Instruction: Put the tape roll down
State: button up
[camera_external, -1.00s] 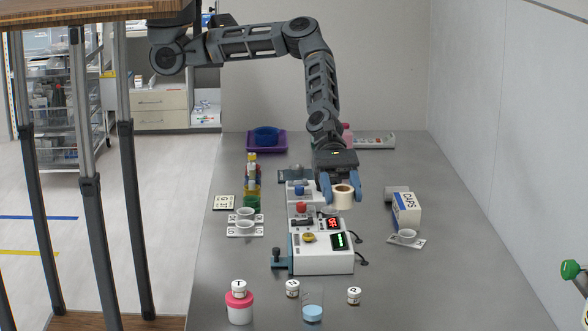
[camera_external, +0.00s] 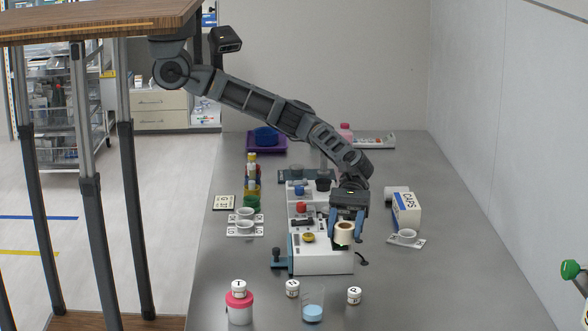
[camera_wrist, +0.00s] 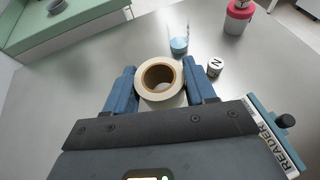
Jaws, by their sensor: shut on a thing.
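The tape roll (camera_external: 344,233) is white with a brown core. My gripper (camera_external: 346,228) is shut on it, one blue finger on each side. In the external view the roll is in front of the right part of the white reader (camera_external: 310,263) and hides its displays. In the wrist view the roll (camera_wrist: 160,78) sits between the two fingertips (camera_wrist: 160,85), its hole facing the camera. Whether it touches anything below cannot be told. The reader's labelled edge (camera_wrist: 275,145) shows at the lower right of the wrist view.
A beaker with blue contents (camera_external: 312,308), small jars (camera_external: 354,296) and a pink-white jar (camera_external: 239,305) stand at the front. A CAPS box (camera_external: 406,210) and a cup on a card (camera_external: 406,238) are at the right. The table's right front is clear.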

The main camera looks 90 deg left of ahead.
send_over(378, 265)
notch_tip(378, 265, down, 7)
jog(key=shift+s+d+r+b, duration=0.15)
jog(key=shift+b, duration=0.2)
jog(key=shift+f, duration=2)
jog(key=shift+f+b, duration=0.25)
jog(key=shift+b, duration=0.05)
jog(key=o, duration=1)
jog(key=shift+o, duration=0.2)
jog(key=shift+r, duration=0.1)
jog(key=shift+w+a+r+p, duration=0.2)
jog(key=shift+a+r+p, duration=0.1)
jog(key=shift+p, duration=0.1)
jog(key=v, duration=1.1)
jog(key=shift+a+r+b, duration=0.15)
jog(key=shift+a+b, duration=0.05)
jog(key=shift+b, duration=0.15)
